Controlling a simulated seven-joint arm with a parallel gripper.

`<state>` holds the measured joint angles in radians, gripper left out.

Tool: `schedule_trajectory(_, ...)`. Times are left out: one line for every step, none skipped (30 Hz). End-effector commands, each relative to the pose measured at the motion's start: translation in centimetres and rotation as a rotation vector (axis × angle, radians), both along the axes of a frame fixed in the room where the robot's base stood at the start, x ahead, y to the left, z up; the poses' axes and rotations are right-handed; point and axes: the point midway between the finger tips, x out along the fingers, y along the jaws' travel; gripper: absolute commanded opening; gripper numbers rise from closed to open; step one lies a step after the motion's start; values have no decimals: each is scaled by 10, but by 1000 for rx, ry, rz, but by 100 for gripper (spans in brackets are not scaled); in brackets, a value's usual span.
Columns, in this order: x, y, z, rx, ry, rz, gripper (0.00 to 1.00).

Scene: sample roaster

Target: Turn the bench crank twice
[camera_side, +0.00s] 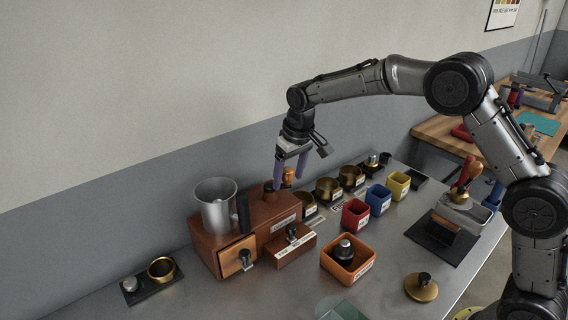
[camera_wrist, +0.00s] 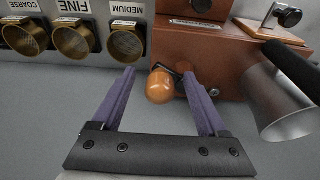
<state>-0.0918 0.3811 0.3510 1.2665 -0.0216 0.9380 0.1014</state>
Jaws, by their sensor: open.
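The bench crank shows in the wrist view as a rounded orange wooden knob (camera_wrist: 160,86) on a short dark arm (camera_wrist: 181,68) at the wall of a brown box. In the side view the orange knob (camera_side: 288,173) shows at the far end of the brown box (camera_side: 232,236). My gripper (camera_wrist: 159,74) is open, with its purple fingers on either side of the knob. The right finger is close to the knob and crank arm; I cannot tell whether it touches. In the side view my gripper (camera_side: 290,180) points down at the knob.
A metal cup (camera_side: 213,208) with a dark handle stands on the box. Brass cups labelled coarse, fine and medium (camera_wrist: 125,46) line up beside the crank. Red (camera_side: 354,215), blue (camera_side: 378,200) and yellow (camera_side: 398,185) bins and an orange tray (camera_side: 366,272) stand in front.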

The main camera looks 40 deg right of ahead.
Motion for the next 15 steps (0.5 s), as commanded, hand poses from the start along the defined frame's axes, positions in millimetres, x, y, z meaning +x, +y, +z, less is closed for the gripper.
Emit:
schedule_trajectory(0, 0, 0, 0, 0, 0, 76)
schedule_trajectory(0, 0, 0, 0, 0, 0, 76)
schedule_trajectory(0, 0, 0, 0, 0, 0, 76)
schedule_trajectory(0, 0, 1, 0, -1, 0, 76)
schedule_trajectory(0, 0, 2, 0, -1, 0, 76)
schedule_trajectory(0, 0, 5, 0, -1, 0, 76)
schedule_trajectory(0, 0, 7, 0, -1, 0, 76)
schedule_trajectory(1, 0, 10, 0, -1, 0, 76)
schedule_trajectory(1, 0, 14, 0, -2, 0, 76)
schedule_trajectory(1, 0, 16, 0, -2, 0, 76)
schedule_trajectory(0, 0, 19, 0, -1, 0, 76)
schedule_trajectory(1, 0, 23, 0, -2, 0, 76)
schedule_trajectory(1, 0, 26, 0, -3, 0, 76)
schedule_trajectory(0, 0, 28, 0, -2, 0, 76)
schedule_trajectory(0, 0, 32, 0, -2, 0, 76)
